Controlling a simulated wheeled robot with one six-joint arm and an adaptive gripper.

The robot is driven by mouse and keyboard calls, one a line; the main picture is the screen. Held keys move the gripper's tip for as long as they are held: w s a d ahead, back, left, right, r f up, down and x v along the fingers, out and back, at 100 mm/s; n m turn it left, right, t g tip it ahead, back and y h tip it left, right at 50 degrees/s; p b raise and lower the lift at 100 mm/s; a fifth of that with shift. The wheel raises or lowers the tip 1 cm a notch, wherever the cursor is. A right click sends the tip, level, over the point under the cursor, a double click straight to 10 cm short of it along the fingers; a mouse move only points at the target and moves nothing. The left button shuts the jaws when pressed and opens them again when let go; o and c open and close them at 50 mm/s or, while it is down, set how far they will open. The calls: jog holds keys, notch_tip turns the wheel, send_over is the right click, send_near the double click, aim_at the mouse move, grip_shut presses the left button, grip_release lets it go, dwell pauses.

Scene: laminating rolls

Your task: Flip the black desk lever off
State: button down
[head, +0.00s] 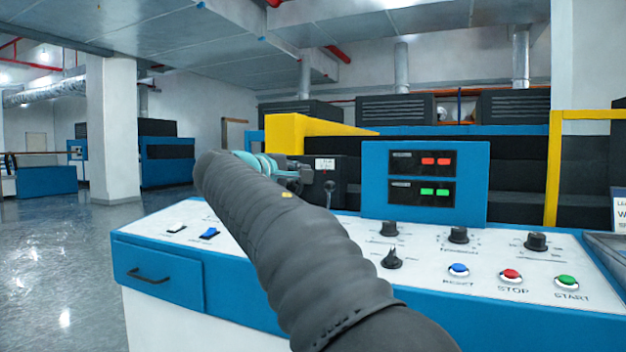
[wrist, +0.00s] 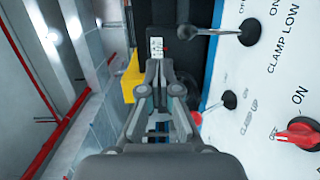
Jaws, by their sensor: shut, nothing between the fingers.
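A black lever with a ball top and thin stem (head: 329,190) stands on the white desk panel, in front of a black box, in the head view. In the wrist view, turned on its side, a dark lever (wrist: 248,32) with a grey stem stands beside the "CLAMP LOW" and "ON" lettering. A second black control (wrist: 229,99) stands beside "CLAMP UP". I cannot tell which one the head view shows, nor its on or off position. My gripper (head: 304,174) is shut and empty, left of the lever; its fingertips (wrist: 161,65) are apart from both levers in the wrist view.
A red control (wrist: 300,133) is near the wrist view's right edge. Free floor lies left.

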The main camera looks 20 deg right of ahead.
jog(key=shift+s+a+r, duration=0.3)
jog(key=shift+s+a, duration=0.2)
jog(key=shift+a, duration=0.1)
jog(key=shift+s+a+r, duration=0.25)
jog(key=shift+s+a, duration=0.3)
jog(key=shift+a, duration=0.1)
jog(key=shift+s+a+r, duration=0.3)
jog(key=shift+s+a, duration=0.2)
jog(key=shift+a, duration=0.1)
